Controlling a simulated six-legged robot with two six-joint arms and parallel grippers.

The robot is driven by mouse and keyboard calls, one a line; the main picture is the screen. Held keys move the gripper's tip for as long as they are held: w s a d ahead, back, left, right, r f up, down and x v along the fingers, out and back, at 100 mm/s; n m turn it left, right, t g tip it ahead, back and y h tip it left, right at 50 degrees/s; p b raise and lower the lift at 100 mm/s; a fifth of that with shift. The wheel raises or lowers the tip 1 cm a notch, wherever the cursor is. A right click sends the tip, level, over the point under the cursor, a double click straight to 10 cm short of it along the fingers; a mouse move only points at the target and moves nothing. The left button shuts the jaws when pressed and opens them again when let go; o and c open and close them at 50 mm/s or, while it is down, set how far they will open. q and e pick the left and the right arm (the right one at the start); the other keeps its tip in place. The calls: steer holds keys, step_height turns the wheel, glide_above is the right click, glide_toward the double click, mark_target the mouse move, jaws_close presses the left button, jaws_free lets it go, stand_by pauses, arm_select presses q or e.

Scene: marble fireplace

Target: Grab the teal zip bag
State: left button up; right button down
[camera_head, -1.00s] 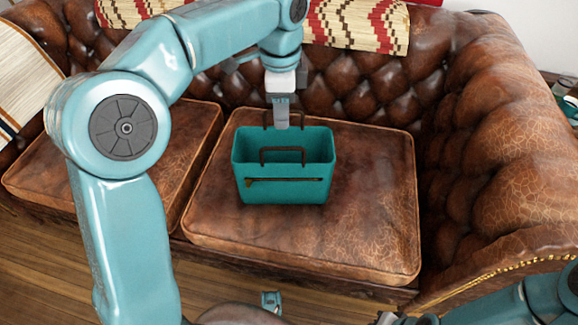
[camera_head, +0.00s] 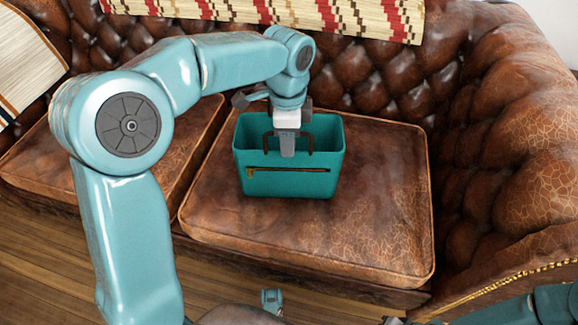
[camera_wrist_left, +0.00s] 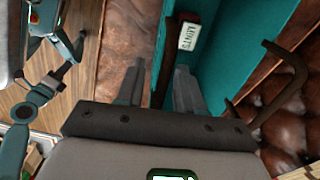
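The teal zip bag (camera_head: 290,185) stands upright and open-topped on the right seat cushion of the brown leather sofa. A dark zip line runs across its front, and a dark handle (camera_head: 309,140) rises from its front rim. My left gripper (camera_head: 287,150) points down at that front handle. In the left wrist view, its two fingers (camera_wrist_left: 158,90) are apart, with a dark handle bar between them and a white lettered label beside it. Another dark handle (camera_wrist_left: 298,75) is at the right there. My right arm shows at the bottom right; its gripper is mostly cut off.
The right cushion (camera_head: 370,215) is clear around the bag. The tufted backrest (camera_head: 370,85) and the rolled armrest (camera_head: 535,150) border it behind and right. A patterned woven throw (camera_head: 340,15) hangs over the backrest. Wooden floor (camera_head: 90,270) lies in front.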

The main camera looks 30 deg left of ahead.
arm_select(q)
step_height(320, 180, down, 3)
steer(key=shift+f+b, duration=0.1)
steer(key=shift+b, duration=0.4)
jaws_close()
stand_by(0.9)
